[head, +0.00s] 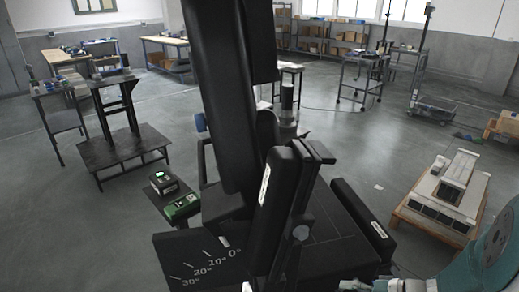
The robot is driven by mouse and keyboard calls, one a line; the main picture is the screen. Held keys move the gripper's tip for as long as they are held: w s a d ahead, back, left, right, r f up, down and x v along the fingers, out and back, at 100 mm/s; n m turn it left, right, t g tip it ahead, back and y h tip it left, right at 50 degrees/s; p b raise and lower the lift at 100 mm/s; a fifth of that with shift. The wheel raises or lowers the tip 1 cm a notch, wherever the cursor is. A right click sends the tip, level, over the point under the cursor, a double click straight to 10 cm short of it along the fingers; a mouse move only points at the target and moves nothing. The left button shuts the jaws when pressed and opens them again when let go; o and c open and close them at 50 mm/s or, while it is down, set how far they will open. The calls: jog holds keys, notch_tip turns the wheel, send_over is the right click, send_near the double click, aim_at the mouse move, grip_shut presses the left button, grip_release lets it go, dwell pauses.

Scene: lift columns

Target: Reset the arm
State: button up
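My gripper's fingers cannot be made out in the head view. A teal rounded part (490,262) comes in at the lower right edge, with small grey metal pieces (385,285) beside it at the bottom edge. It looks like part of an arm, but I cannot tell whether it is mine. A tall black column (222,95) fills the middle of the view and hides part of the room behind it.
A black plate with an angle scale (200,262) lies at the lower left. A green device (182,207) sits just behind it. A black stand (122,125) is at left, a low wooden-framed platform (440,200) at right. Workbenches and shelves (330,35) line the back. Grey floor is open between.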

jog(key=s+a+r+n+h, duration=0.3)
jog(key=s+r+h, duration=0.1)
jog(key=r, duration=0.4)
jog(key=s+a+r+n+h, duration=0.3)
jog(key=s+r+h, duration=0.2)
jog(key=r, duration=0.3)
jog(key=shift+a+h, duration=0.4)
jog(key=shift+h, duration=0.5)
